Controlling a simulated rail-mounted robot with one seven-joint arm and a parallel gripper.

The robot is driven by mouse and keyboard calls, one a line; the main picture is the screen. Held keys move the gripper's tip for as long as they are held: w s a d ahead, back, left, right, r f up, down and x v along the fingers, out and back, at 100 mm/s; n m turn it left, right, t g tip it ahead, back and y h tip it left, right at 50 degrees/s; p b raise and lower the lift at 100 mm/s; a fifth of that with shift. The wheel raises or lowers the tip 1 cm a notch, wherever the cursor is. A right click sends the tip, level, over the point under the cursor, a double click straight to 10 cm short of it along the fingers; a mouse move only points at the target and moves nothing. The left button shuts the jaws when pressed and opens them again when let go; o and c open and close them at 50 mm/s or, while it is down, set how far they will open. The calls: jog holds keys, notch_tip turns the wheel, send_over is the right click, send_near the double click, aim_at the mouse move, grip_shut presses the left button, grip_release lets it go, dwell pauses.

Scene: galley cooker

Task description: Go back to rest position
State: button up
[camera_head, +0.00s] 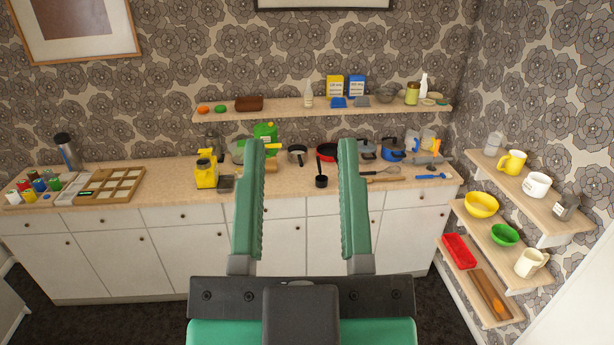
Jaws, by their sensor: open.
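My gripper (300,160) is in the lower middle of the head view, with its two green fingers spread wide apart. It is open, and nothing shows between the fingers except the distant counter and cabinets. The fingers point toward the wooden counter (335,187) and appear well short of it, touching nothing that I can see. They hide parts of the counter and the white cabinets behind them.
The counter holds a yellow appliance (206,171), a compartment tray (110,185), a black ladle (321,181) and a blue pot (391,149). A wall shelf (280,107) runs above. Side shelves (545,219) with mugs and bowls stand at right. The dark floor (110,322) looks clear.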

notch_tip(320, 180, up, 4)
jog(key=p, duration=0.4)
jog(key=shift+w+r, duration=0.1)
jog(key=shift+r, duration=0.1)
dwell(0.7)
